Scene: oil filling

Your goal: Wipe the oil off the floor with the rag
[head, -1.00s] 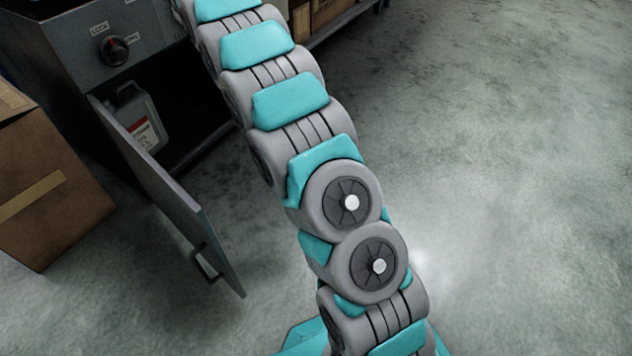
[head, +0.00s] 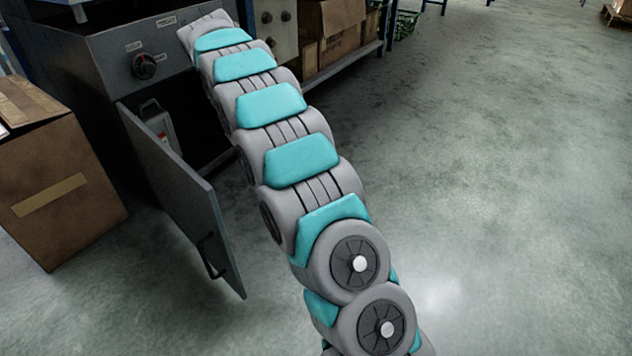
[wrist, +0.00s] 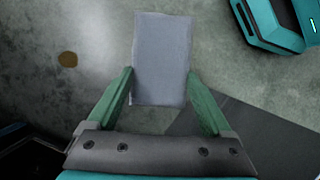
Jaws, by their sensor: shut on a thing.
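In the wrist view my gripper (wrist: 160,92) is shut on a flat grey-blue rag (wrist: 162,52), with one green finger at each side of it. The rag hangs out past the fingertips over the grey floor (wrist: 215,75). I cannot tell whether it touches the floor. A small brown oil spot (wrist: 67,59) lies on the floor to the left of the rag, apart from it. In the head view the gripper, the rag and the oil spot are not seen; only my arm shows.
A dark cabinet has an open door (head: 190,200) with a canister (head: 160,125) inside. A cardboard box (head: 55,190) stands at the left. Boxes sit on a low shelf (head: 335,62) at the back. The floor at the right (head: 520,190) is clear. My teal base shows in the wrist view.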

